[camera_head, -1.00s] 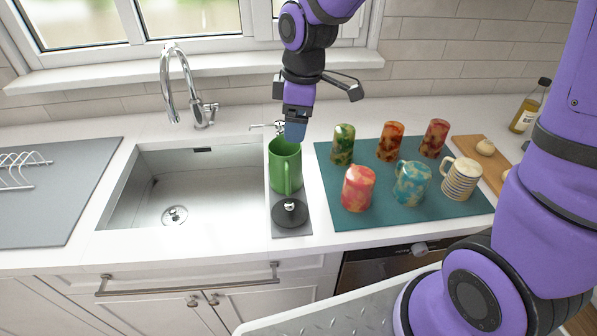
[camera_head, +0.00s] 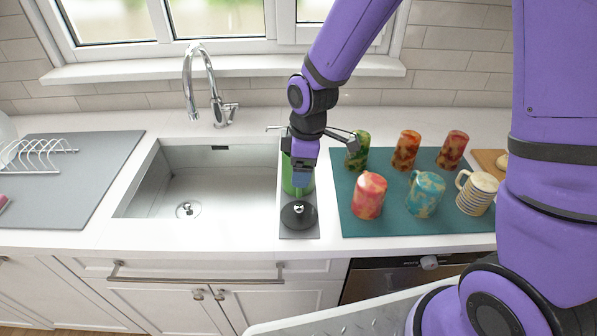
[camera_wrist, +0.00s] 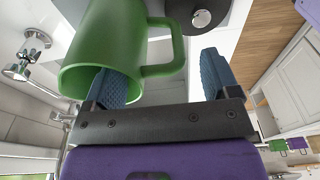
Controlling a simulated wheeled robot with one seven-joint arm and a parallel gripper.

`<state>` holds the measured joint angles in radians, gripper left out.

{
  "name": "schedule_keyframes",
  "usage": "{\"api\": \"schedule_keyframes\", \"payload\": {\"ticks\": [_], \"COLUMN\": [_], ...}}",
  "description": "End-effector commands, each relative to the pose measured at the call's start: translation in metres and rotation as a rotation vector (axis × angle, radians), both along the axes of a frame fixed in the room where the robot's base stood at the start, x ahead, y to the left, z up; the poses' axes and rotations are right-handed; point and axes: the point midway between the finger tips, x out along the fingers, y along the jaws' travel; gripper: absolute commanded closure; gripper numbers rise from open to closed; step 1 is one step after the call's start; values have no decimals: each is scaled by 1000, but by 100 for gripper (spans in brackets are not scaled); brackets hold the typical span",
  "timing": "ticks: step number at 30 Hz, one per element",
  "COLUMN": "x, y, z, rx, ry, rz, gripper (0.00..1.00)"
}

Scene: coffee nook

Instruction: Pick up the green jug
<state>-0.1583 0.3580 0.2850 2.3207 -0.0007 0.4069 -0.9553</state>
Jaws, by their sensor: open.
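The green jug (camera_head: 287,180) stands on a narrow grey strip between the sink and the teal mat, largely hidden behind my gripper (camera_head: 301,185) in the head view. In the wrist view the jug (camera_wrist: 112,35) fills the upper left, with its mouth toward the camera and its handle to the right. My gripper (camera_wrist: 166,75) is open there. One blue finger overlaps the jug's mouth and seems to be inside it; the other is beyond the handle. The jug's wall and handle lie between the fingers, with a gap remaining.
A round black object with a metal knob (camera_head: 298,213) sits just in front of the jug. Several patterned cups and mugs stand on the teal mat (camera_head: 390,228) at right. The sink (camera_head: 225,190) and faucet (camera_head: 205,85) are at left.

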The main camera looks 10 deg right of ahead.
Motion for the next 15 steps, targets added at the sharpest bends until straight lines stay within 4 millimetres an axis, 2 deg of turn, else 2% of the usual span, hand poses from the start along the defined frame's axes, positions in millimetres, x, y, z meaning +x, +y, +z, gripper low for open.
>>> {"api": "schedule_keyframes", "payload": {"ticks": [3,6,15], "x": [-3,-2,-2], "y": [2,3,4], "z": [-18,-27,-32], "rx": [-1,0,1], "ry": [2,1,-1], "rz": [1,1,0], "gripper": [19,19,19]}}
